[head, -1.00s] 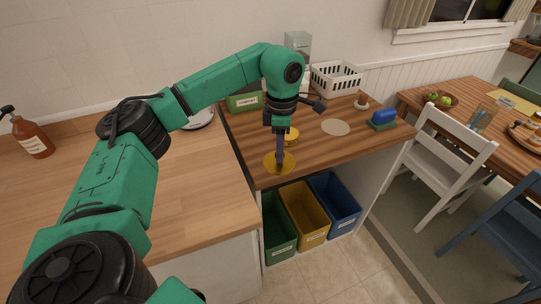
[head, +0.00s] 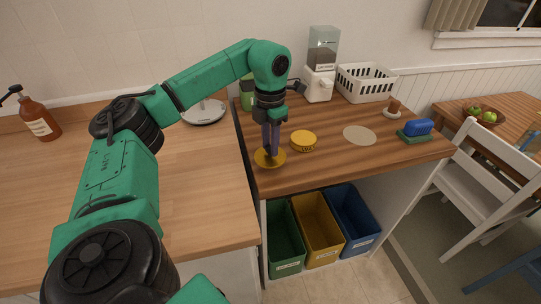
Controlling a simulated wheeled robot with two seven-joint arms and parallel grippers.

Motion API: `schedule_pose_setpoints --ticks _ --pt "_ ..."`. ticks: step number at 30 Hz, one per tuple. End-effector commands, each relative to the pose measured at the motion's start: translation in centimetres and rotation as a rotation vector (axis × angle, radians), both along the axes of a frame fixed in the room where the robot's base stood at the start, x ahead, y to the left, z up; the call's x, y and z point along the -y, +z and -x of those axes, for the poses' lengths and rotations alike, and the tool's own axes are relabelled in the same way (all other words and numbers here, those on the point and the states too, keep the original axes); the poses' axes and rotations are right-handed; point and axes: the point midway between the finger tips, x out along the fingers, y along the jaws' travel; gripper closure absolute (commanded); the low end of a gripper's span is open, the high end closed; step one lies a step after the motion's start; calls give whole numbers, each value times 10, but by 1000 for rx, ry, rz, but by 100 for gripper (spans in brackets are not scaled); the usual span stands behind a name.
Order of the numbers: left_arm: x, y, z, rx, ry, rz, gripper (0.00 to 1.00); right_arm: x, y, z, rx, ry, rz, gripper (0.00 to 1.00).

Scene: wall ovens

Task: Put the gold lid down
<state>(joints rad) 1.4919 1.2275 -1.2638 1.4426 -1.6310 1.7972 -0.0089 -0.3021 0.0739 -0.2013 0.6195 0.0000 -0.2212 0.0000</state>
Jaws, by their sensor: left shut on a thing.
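The gold lid (head: 262,161) is a flat, shiny round disc near the front left of the dark wood counter. My left gripper (head: 270,150) points down and is shut on the lid at its middle. The lid looks level and very low over the counter; I cannot tell if it touches. A yellow round tin (head: 303,141) with dark lettering stands just right of the lid, apart from it. My right gripper is out of view.
A pale round mat (head: 360,135) lies bare on the counter (head: 330,170). A blue brush (head: 417,127), a white basket (head: 366,82) and a grinder-like dispenser (head: 321,75) stand around it. Green, yellow and blue bins (head: 318,228) sit below. A scale (head: 204,112) is at left.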

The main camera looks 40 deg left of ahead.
Motion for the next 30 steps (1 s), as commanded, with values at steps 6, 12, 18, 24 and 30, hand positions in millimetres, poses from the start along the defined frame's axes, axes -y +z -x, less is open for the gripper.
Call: schedule_pose_setpoints --ticks 6,12,18,24,30 --pt "0 -38 1 -3 0 0 100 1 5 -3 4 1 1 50" --pt "0 -41 0 0 -1 1 100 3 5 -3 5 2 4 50" --pt "0 -42 0 0 -1 0 40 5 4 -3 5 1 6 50" --pt "0 -42 0 0 -1 1 40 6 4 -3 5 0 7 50" --pt "0 -33 0 2 -1 0 40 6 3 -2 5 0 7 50"
